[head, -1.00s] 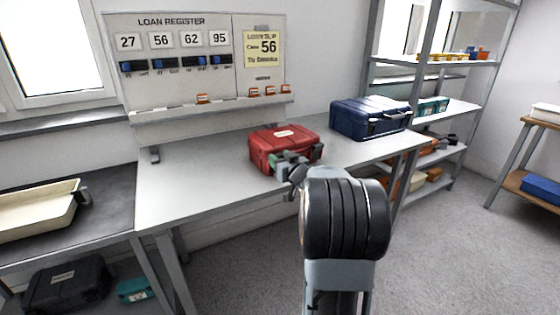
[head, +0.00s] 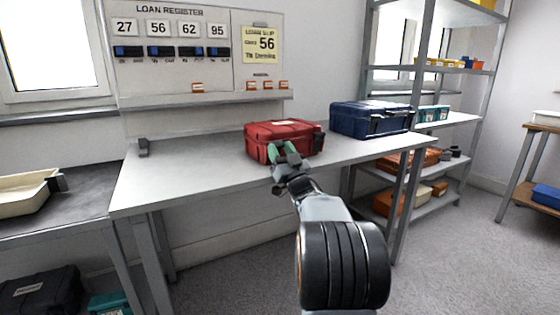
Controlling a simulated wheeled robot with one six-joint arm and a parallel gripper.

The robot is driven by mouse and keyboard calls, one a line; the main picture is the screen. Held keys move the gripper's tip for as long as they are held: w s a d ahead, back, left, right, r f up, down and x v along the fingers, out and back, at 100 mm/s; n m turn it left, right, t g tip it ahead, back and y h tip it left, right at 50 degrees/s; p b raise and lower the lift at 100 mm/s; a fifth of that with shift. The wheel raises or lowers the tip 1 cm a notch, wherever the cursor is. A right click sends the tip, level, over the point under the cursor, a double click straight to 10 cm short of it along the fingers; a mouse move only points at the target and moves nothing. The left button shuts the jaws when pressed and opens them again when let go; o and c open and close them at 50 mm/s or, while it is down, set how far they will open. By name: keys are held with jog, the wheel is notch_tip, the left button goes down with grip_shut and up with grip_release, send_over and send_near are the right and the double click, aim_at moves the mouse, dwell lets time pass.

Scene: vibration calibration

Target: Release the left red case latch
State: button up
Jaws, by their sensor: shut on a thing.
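The red case (head: 285,136) sits shut on the white table, near its front right part. A pale label shows on its lid. My gripper (head: 281,153) is at the front face of the red case, toward its left side, with greenish fingertips against it. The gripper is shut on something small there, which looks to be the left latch. The latch itself is hidden by the fingers, so I cannot tell its position.
A dark blue case (head: 370,118) stands right of the red case on the table (head: 190,177). The loan register board (head: 180,50) is on the wall behind. A cream tray (head: 25,195) lies on the left bench.

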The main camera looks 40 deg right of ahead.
jog(key=shift+f+t, duration=0.1)
jog(key=shift+t, duration=0.2)
jog(key=o, duration=0.9)
jog(key=p+v, duration=0.1)
jog(key=v, duration=1.2)
jog(key=shift+s+f, duration=0.25)
jog(key=shift+f, duration=0.05)
